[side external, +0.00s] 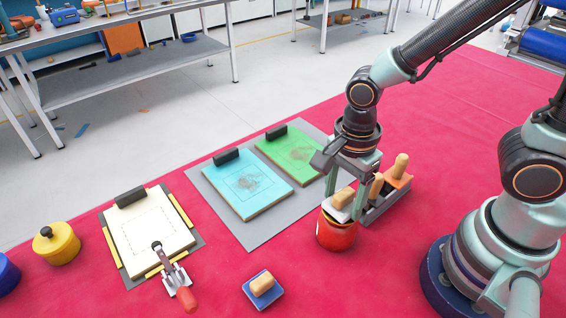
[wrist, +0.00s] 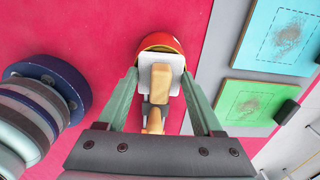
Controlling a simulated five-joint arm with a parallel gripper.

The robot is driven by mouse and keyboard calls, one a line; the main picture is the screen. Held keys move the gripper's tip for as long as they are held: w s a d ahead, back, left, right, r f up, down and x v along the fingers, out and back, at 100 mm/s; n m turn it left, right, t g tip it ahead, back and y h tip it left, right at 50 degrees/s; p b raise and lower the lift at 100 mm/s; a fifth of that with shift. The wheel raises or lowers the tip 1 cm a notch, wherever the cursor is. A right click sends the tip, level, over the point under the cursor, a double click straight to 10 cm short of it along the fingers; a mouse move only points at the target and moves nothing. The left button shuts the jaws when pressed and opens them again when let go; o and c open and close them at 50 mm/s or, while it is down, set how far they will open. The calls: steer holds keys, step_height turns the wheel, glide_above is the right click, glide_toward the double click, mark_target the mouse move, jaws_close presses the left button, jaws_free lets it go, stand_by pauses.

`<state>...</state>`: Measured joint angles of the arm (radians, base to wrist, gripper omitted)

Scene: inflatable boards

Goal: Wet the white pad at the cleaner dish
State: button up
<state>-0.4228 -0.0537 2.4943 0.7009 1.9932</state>
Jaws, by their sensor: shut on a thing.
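The white pad (side external: 338,214) has a tan wooden grip on top. My gripper (side external: 345,203) is shut on it, one finger on either side, and holds it at the mouth of a red round dish (side external: 337,239), which looks like the cleaner dish. In the wrist view the white pad (wrist: 147,78) sits between the fingertips of my gripper (wrist: 159,76), overlapping the red dish (wrist: 161,41). The pad covers much of the dish's opening, so I cannot tell whether its underside touches the liquid.
A grey rack (side external: 378,213) with an orange pad (side external: 401,179) stands close right of the dish. Cyan (side external: 247,199) and green boards (side external: 291,153) lie behind. A blue pad (side external: 272,297), red-handled tool (side external: 187,299), cream board (side external: 147,232) and yellow pot (side external: 60,246) are left.

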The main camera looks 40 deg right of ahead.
mark_target(345, 192)
steer(key=shift+f, duration=0.6)
stand_by(0.5)
stand_by(0.4)
steer(key=shift+r, duration=3.55)
steer(key=shift+w+d+r+n, duration=0.1)
steer(key=shift+w+d+n, duration=0.3)
steer(key=shift+n, duration=0.3)
steer(key=w+d+r+n, duration=0.3)
steer(key=w+d+n, duration=0.5)
steer(key=n, duration=0.8)
steer(key=shift+w+d+n, duration=0.25)
steer(key=shift+d+n, duration=0.05)
steer(key=shift+d, duration=0.7)
